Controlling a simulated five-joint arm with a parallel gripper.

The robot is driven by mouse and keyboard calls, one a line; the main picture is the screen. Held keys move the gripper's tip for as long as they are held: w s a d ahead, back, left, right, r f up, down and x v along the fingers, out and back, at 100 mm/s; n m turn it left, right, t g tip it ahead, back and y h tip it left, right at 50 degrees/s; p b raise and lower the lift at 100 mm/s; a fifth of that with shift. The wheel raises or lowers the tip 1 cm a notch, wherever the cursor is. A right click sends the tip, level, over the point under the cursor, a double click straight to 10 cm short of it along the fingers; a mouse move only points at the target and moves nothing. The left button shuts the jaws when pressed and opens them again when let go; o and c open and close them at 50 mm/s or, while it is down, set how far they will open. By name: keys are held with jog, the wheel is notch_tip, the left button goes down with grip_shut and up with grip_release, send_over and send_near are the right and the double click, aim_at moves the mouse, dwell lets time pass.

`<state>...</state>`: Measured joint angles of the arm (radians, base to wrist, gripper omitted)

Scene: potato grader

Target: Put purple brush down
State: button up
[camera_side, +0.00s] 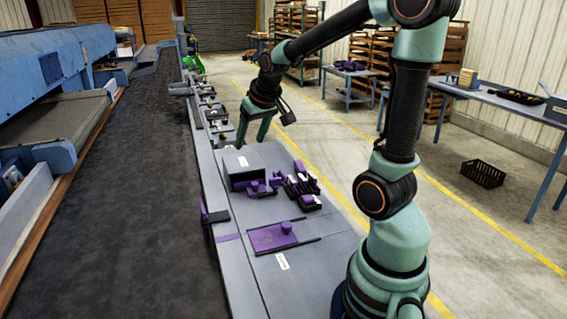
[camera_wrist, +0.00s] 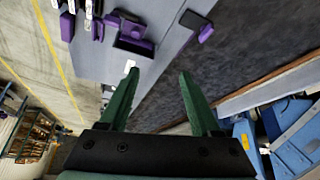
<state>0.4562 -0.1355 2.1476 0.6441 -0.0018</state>
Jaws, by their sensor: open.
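Several purple and black pieces (camera_side: 301,184) stand in a cluster on the grey table; I cannot tell which of them is the purple brush. A flat purple plate (camera_side: 271,238) with a round purple knob on it lies nearer on the same table. My gripper (camera_side: 254,138) hangs above the far end of the table, beyond the dark box and apart from the purple things. In the wrist view its two green fingers (camera_wrist: 161,82) are spread wide with nothing held between them.
A dark open box (camera_side: 241,178) stands left of the cluster, with purple pieces against it. The grey table (camera_side: 300,285) has free room at its near end. A dark conveyor belt (camera_side: 130,190) runs along its left. A small purple-black piece (camera_side: 214,215) sits at the belt-side edge.

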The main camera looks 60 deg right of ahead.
jog(key=s+a+r+n+y, duration=0.1)
jog(key=s+a, duration=0.3)
jog(key=a, duration=0.5)
jog(key=s+a+r+n+y, duration=0.1)
jog(key=s+a+n, duration=0.3)
jog(key=a, duration=0.5)
jog(key=shift+s+a+r+t, duration=0.15)
jog(key=shift+s+t, duration=0.15)
jog(key=shift+s, duration=0.05)
jog(key=shift+c, duration=1.2)
